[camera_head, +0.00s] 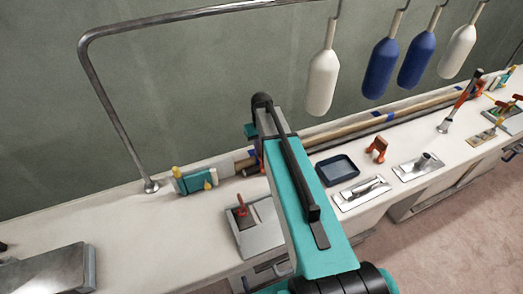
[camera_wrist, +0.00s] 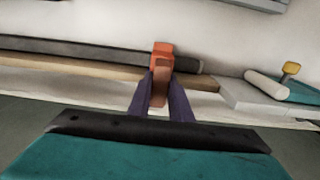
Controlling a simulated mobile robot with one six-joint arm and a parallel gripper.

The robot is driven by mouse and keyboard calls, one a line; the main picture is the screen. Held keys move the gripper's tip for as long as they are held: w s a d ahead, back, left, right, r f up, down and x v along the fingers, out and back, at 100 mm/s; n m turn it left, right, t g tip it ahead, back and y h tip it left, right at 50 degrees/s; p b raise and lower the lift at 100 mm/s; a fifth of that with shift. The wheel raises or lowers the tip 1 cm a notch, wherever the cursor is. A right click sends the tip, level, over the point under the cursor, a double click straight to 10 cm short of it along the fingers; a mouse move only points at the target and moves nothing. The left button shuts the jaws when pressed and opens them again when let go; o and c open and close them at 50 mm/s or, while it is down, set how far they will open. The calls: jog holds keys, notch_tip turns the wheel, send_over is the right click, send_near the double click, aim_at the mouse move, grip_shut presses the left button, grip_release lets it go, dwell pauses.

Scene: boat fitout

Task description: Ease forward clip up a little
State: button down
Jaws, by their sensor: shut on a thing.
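An orange clip (camera_wrist: 162,50) is at the centre of the wrist view, at the end of a long dark rod (camera_wrist: 90,55) that lies along a wooden strip (camera_wrist: 80,68). My gripper (camera_wrist: 160,92) is shut on the clip, its two dark fingers on either side of the lower part. I cannot tell whether the clip touches the rod. In the head view my own teal arm hides the gripper and this clip. The strip (camera_head: 413,106) and rod (camera_head: 405,118) run along the back of the bench there.
A teal fitting with yellow knobs (camera_head: 195,181) stands left of my arm; it also shows in the wrist view (camera_wrist: 300,90). A dark tray (camera_head: 337,170), a brown-orange clip (camera_head: 377,148) and metal fittings (camera_head: 361,193) sit to the right. White and blue fenders (camera_head: 323,82) hang above.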

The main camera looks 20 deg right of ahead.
jog(key=shift+r, duration=0.55)
dwell(0.4)
jog(key=c, duration=1.5)
grip_release()
jog(key=shift+c, duration=0.2)
jog(key=shift+r, duration=0.15)
notch_tip(320, 180, up, 13)
jog(key=b, duration=0.4)
jog(key=shift+r, duration=0.2)
